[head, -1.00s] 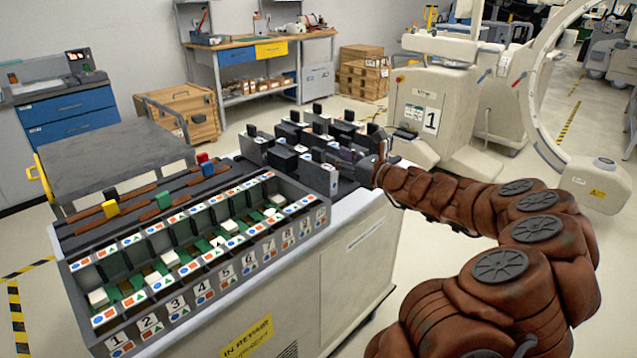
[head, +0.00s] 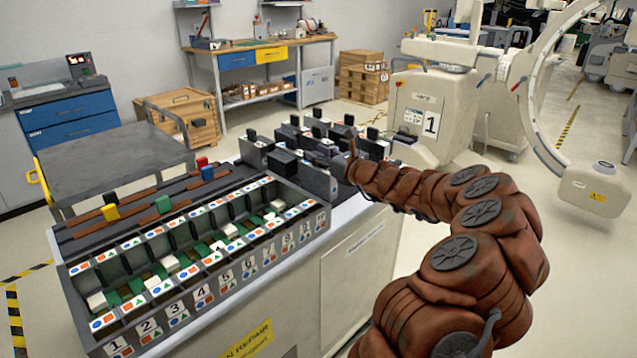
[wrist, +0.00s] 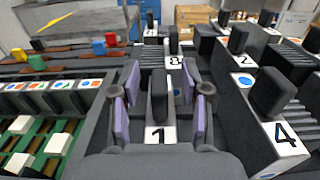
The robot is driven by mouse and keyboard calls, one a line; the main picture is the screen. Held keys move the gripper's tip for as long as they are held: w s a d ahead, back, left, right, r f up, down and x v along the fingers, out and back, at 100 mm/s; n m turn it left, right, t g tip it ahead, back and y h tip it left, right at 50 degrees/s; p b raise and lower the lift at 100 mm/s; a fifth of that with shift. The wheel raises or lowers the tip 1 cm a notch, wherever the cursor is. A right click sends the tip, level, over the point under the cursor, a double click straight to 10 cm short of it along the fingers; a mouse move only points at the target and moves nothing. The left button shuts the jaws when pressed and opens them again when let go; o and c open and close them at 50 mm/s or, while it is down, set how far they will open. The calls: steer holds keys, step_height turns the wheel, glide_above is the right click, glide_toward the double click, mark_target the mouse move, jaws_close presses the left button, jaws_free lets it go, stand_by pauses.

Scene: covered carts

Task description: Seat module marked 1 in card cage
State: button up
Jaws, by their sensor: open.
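The module marked 1 (wrist: 160,134) stands upright in the wrist view, with a dark upright handle above its white label. My gripper (wrist: 161,92) is open, its two purple-padded fingers on either side of that handle, with gaps visible. In the head view my gripper (head: 338,158) is among the dark modules at the right end of the cart top, and the module marked 1 cannot be picked out there. The card cage (head: 190,318) lies to the left, with numbered slots along its front and white and green parts inside.
Modules marked 4 (wrist: 285,132) and 2 (wrist: 243,60) stand close on the right, and one marked 8 (wrist: 175,64) is just beyond. Yellow, green and red blocks (head: 162,203) sit on brown strips behind the cage. A grey-topped cart (head: 115,158) adjoins the far side.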

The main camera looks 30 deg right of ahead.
steer(key=shift+c, duration=0.3)
jaws_close()
stand_by(0.5)
